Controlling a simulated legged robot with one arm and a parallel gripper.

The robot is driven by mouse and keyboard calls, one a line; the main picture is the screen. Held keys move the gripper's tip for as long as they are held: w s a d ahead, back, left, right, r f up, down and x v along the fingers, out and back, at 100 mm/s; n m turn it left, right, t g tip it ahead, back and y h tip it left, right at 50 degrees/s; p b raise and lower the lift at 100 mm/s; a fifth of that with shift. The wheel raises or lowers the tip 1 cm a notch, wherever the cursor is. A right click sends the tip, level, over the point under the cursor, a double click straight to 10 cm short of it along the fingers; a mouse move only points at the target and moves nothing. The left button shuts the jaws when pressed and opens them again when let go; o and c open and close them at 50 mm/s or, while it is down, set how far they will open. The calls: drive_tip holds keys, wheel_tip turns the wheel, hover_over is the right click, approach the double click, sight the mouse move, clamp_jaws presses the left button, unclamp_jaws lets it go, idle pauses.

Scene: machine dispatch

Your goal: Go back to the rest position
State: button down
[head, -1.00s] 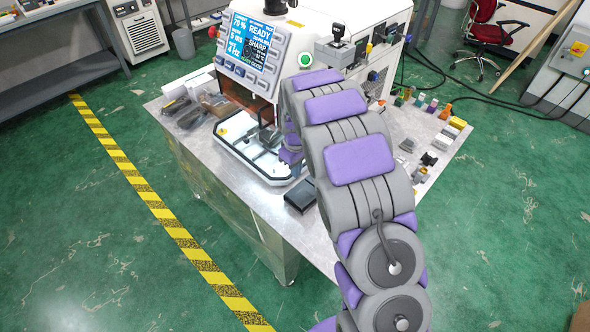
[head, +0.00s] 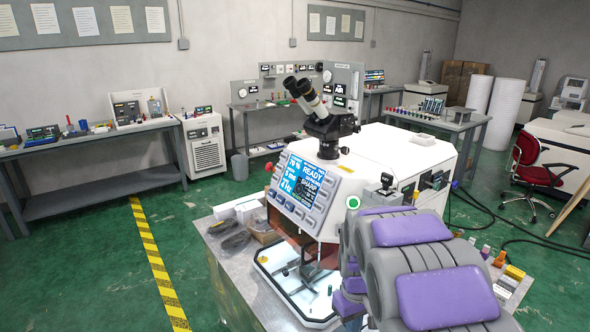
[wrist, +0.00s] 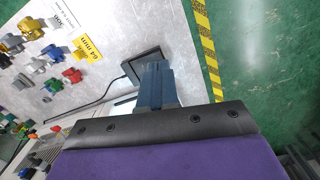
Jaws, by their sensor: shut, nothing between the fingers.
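My gripper (wrist: 158,84) shows in the wrist view with its dark blue fingers together and nothing between them. It is over the metal tabletop (wrist: 172,28), near a flat black pad (wrist: 142,66). I cannot tell its height above the table. In the head view my grey and purple arm fills the lower right in front of the machine (head: 385,155), and the gripper itself is hidden or out of frame.
The machine has a lit screen, a microscope (head: 318,105) and a white lit tray (head: 278,262). Several small coloured parts (wrist: 55,52) lie on the tabletop beside a yellow label (wrist: 88,48). Yellow-black tape (head: 152,255) crosses open green floor. A red chair (head: 535,160) stands right.

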drive_tip(key=s+r+m, duration=0.2)
drive_tip(key=s+r, duration=0.1)
drive_tip(key=s, duration=1.3)
drive_tip(key=s+r+m+g, duration=0.1)
drive_tip(key=s+r, duration=0.3)
drive_tip(key=s, duration=1.2)
drive_tip(key=shift+d+r+m, duration=0.15)
drive_tip(key=shift+r+m, duration=0.1)
drive_tip(key=shift+m, duration=0.55)
